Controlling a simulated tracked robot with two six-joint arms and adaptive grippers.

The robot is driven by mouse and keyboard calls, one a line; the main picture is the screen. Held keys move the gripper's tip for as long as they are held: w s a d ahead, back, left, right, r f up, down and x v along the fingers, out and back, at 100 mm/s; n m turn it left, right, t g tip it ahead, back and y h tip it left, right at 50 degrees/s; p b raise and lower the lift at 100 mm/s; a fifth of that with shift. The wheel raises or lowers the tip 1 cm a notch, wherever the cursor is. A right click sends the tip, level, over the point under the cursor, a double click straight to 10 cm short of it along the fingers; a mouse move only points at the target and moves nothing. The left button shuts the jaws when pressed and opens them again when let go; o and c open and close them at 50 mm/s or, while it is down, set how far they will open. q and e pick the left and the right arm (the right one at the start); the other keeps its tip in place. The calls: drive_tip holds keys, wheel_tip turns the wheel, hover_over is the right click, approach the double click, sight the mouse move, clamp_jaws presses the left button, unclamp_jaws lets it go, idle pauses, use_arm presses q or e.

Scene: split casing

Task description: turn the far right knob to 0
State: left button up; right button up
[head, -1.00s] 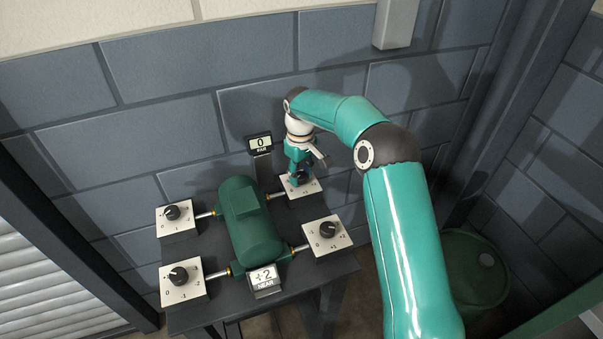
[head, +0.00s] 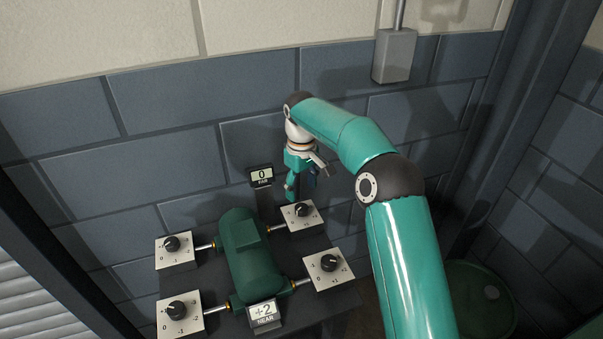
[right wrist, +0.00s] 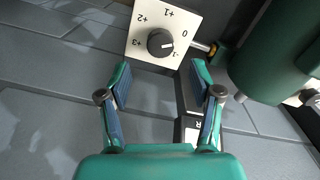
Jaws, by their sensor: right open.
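The far right knob (head: 302,209) is black on a white square plate at the back right of the green casing (head: 250,258). In the right wrist view the knob (right wrist: 160,42) sits on its plate, marked from -1 to +3. Its pale pointer faces the 0 and -1 side; the exact mark is hard to tell. The FAR display (head: 262,175) reads 0. My right gripper (head: 291,194) hangs just above the knob, apart from it. In the right wrist view its fingers (right wrist: 160,82) are spread with nothing between them. My left gripper is out of view.
Other knobs stand at the far left (head: 171,243), near left (head: 177,309) and near right (head: 328,262). The NEAR display (head: 264,312) reads +2. A block wall (head: 160,130) stands close behind, with a grey box (head: 394,56) on it. A green drum (head: 478,300) stands at right.

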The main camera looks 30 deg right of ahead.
sight(302, 207)
wheel_tip(302, 207, up, 5)
idle(0.3)
idle(0.4)
